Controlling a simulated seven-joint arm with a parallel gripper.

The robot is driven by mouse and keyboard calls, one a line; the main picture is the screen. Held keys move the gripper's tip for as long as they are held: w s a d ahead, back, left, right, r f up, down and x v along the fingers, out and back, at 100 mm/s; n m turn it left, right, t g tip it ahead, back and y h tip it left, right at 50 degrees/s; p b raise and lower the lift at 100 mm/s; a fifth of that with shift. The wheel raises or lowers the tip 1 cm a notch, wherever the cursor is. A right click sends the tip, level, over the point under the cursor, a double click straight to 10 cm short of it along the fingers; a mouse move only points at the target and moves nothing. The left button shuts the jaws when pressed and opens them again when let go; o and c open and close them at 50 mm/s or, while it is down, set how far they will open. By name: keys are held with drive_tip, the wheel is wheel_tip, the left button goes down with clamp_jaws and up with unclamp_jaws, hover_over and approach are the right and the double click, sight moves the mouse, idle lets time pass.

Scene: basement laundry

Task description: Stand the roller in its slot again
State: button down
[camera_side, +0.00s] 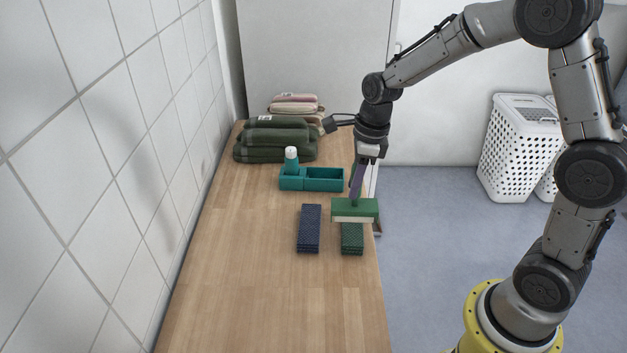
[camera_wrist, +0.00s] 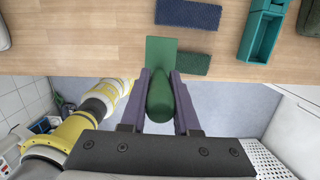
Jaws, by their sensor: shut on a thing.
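A small roller (camera_side: 291,157) with a white top and teal lower part stands roughly upright in the left compartment of the teal holder (camera_side: 324,187). The holder's right compartment looks empty. The holder also shows at the upper right of the wrist view (camera_wrist: 246,43). My gripper (camera_side: 356,193) is shut on the handle of a green brush-like tool (camera_side: 363,207) with a broad flat head and pale underside. In the wrist view my gripper (camera_wrist: 160,88) has a finger on each side of the dark green handle, and the flat head (camera_wrist: 161,50) points away.
A dark blue pad (camera_side: 309,229) and a dark green pad (camera_side: 352,239) lie on the wooden counter (camera_side: 265,285), the green one beneath or just beside the tool's head. A tiled wall borders the left. The near counter is clear.

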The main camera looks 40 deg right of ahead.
drive_tip(key=shift+s+r, duration=0.1)
drive_tip(key=w+d+r, duration=0.3)
drive_tip(key=w+d, duration=0.6)
drive_tip(key=d, duration=0.1)
drive_tip(key=w+d+f, duration=0.4)
drive_tip(key=w+f, duration=0.9)
drive_tip(key=shift+w+f, duration=0.25)
drive_tip(key=shift+w, duration=0.15)
drive_tip(key=shift+f, duration=0.1)
drive_tip(key=c, duration=0.7)
unclamp_jaws()
drive_tip(key=shift+f, duration=0.1)
drive_tip(key=shift+o, duration=0.2)
